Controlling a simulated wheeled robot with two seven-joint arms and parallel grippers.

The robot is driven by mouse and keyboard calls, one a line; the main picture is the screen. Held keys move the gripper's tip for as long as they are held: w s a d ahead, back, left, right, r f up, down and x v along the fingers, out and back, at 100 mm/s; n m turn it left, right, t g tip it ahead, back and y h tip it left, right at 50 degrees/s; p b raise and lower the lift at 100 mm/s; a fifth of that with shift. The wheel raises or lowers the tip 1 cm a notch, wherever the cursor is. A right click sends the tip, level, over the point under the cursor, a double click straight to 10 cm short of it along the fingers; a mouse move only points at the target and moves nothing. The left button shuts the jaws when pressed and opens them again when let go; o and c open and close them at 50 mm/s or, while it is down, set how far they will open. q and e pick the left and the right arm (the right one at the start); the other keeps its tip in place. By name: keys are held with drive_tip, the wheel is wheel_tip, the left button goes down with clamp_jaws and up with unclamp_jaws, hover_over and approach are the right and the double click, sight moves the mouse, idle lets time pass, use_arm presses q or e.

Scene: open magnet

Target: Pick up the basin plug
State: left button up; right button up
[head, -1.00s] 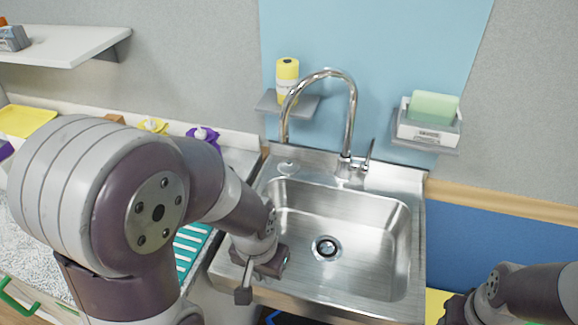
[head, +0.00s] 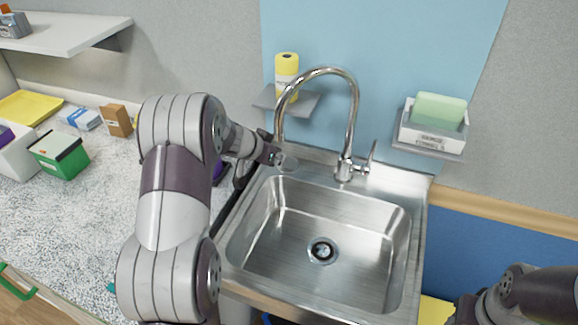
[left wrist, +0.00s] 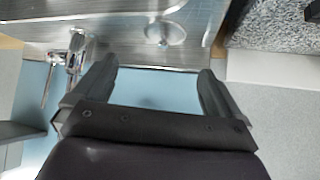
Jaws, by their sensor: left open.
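The basin plug (head: 288,163) looks like a small pale, shiny disc on the back-left ledge of the steel sink (head: 300,190). In the left wrist view the plug (left wrist: 165,32) lies beyond the fingertips, roughly in line with the gap between them. My left gripper (head: 275,156) is at the back-left corner of the sink, close beside the plug in the head view. In the left wrist view the left gripper (left wrist: 157,72) is open, with nothing between its fingers. My right gripper (head: 465,312) is partly in view at the bottom right; its fingers cannot be made out.
The faucet (head: 345,120) rises close to the right of the plug. The drain (head: 322,250) is in the empty basin. Boxes stand on the left counter.

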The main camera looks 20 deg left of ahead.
use_arm(q)
drive_tip(key=x, duration=0.5)
drive_tip(key=b+x, duration=0.1)
drive_tip(key=x, duration=0.2)
drive_tip(key=shift+w+a+f, duration=0.1)
drive_tip(key=shift+w+a, duration=0.05)
drive_tip(key=shift+a, duration=0.1)
drive_tip(key=shift+c, duration=0.9)
drive_tip(key=c, duration=1)
